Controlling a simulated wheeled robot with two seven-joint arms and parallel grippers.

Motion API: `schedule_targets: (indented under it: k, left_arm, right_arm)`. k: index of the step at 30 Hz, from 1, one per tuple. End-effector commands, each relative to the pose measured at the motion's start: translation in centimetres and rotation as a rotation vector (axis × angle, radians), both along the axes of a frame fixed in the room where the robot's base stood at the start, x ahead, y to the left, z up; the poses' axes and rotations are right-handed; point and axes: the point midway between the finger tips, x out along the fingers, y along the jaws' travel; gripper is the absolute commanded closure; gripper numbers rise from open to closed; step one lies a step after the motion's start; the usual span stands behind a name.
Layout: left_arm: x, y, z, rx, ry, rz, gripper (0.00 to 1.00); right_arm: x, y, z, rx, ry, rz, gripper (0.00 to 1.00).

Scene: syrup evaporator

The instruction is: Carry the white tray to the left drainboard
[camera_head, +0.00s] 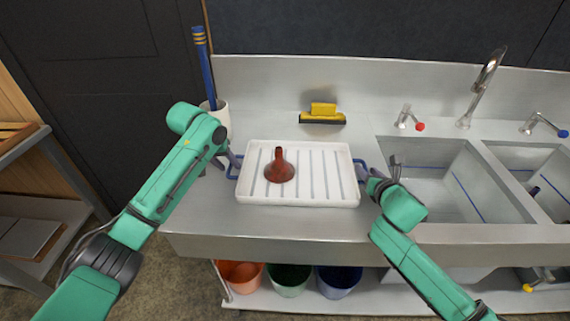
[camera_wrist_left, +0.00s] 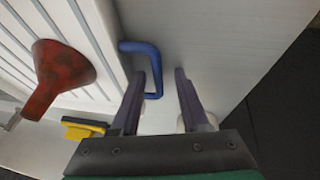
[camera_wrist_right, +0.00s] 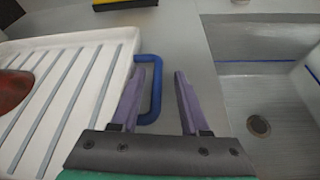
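The white ribbed tray (camera_head: 322,191) lies flat on the steel drainboard (camera_head: 272,224) left of the sinks. A dark red funnel (camera_head: 280,170) stands on the tray's left half. The tray has a blue handle at each end. My left gripper (camera_head: 233,158) is open at the left handle; in the left wrist view its bar (camera_wrist_left: 156,75) shows between the fingertips (camera_wrist_left: 160,75). My right gripper (camera_head: 367,176) is open at the right handle; in the right wrist view its bar (camera_wrist_right: 156,85) shows between the fingers (camera_wrist_right: 160,75). Contact with either handle cannot be told.
Two sink basins (camera_head: 430,180) with taps lie to the right. A yellow-and-black squeegee (camera_head: 322,114) lies behind the tray. A white container (camera_head: 219,113) with a blue-handled tool stands at back left. Several coloured buckets (camera_head: 290,279) stand on the shelf below.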

Motion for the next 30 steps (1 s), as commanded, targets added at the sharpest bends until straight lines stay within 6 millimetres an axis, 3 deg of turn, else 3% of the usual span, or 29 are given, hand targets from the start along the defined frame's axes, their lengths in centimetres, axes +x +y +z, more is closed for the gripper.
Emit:
schedule_targets:
  k: [8, 11, 21, 26, 30]
  left_arm:
    - [-0.1, -0.2, 0.3, -0.003, -0.001, -0.005, 0.56]
    - [-0.6, 0.0, 1.6, -0.006, -0.003, -0.004, 0.56]
    - [-3.9, 1.5, 9.4, -0.003, -0.003, -0.003, 0.56]
    - [-4.6, 1.8, 10.9, -0.001, 0.0, -0.002, 0.56]
    - [-4.7, 1.8, 11.0, -0.001, 0.001, -0.002, 0.56]
  right_arm:
    - [0.0, 0.2, 0.1, 0.003, -0.001, 0.004, 0.55]
    - [0.0, 0.3, 0.1, 0.003, -0.001, 0.005, 0.55]
    - [0.0, 0.3, 0.1, 0.004, -0.001, 0.006, 0.55]
    - [-0.1, 0.3, 0.1, 0.004, -0.001, 0.007, 0.55]
    - [-1.5, 0.1, 0.6, 0.001, -0.001, 0.008, 0.55]
